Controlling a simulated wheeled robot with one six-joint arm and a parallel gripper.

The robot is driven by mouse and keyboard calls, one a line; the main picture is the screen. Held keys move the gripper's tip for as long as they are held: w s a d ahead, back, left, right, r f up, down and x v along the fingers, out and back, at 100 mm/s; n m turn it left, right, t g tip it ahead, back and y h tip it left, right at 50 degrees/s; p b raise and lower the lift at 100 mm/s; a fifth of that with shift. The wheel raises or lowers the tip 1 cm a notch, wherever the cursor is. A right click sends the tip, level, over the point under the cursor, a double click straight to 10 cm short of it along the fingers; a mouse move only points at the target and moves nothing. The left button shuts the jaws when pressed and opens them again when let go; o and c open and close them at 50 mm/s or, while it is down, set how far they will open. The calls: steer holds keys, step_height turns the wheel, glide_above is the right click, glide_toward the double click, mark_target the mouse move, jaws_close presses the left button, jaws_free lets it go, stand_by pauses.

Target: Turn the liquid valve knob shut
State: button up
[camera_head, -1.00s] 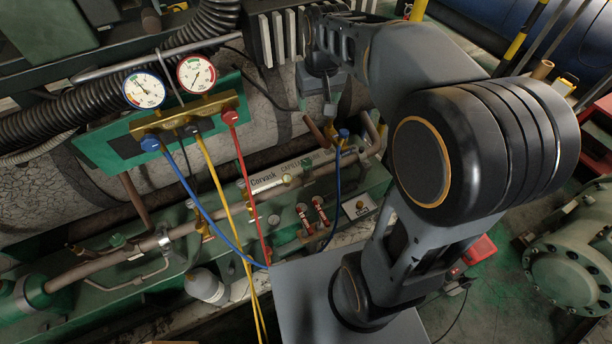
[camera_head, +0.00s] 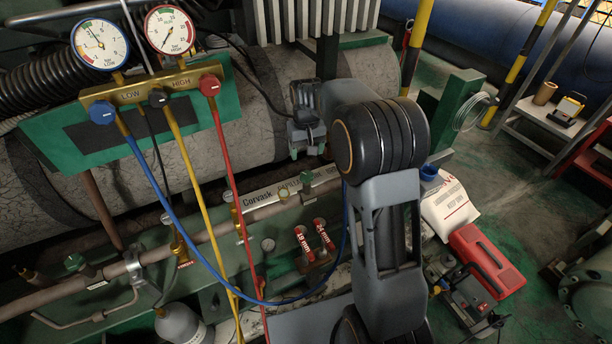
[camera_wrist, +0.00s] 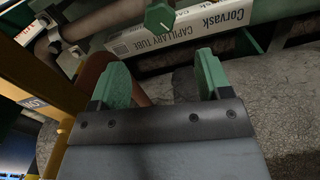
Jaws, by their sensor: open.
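A green faceted knob (camera_wrist: 159,17) shows at the top middle of the wrist view, on the pipework beside the white capillary tube label. It appears to be the green knob (camera_head: 307,180) on the pipe line in the head view. Which knob is the liquid valve is not labelled readably. My gripper (camera_wrist: 161,80) has its two green-tipped fingers spread, with nothing between them. The knob lies beyond the fingertips, apart from them. In the head view my gripper (camera_head: 307,150) hangs above the pipe, its fingertips hard to make out.
The gauge manifold (camera_head: 150,95) has blue, black and red knobs, with blue, yellow and red hoses hanging across the pipework. Another green knob (camera_head: 74,262) sits at the left. A red toolbox (camera_head: 486,260) is on the right.

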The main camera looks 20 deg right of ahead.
mark_target(306, 174)
step_height(306, 174, down, 10)
steer(key=shift+r+b, duration=0.2)
steer(key=shift+b, duration=1.05)
steer(key=c, duration=0.9)
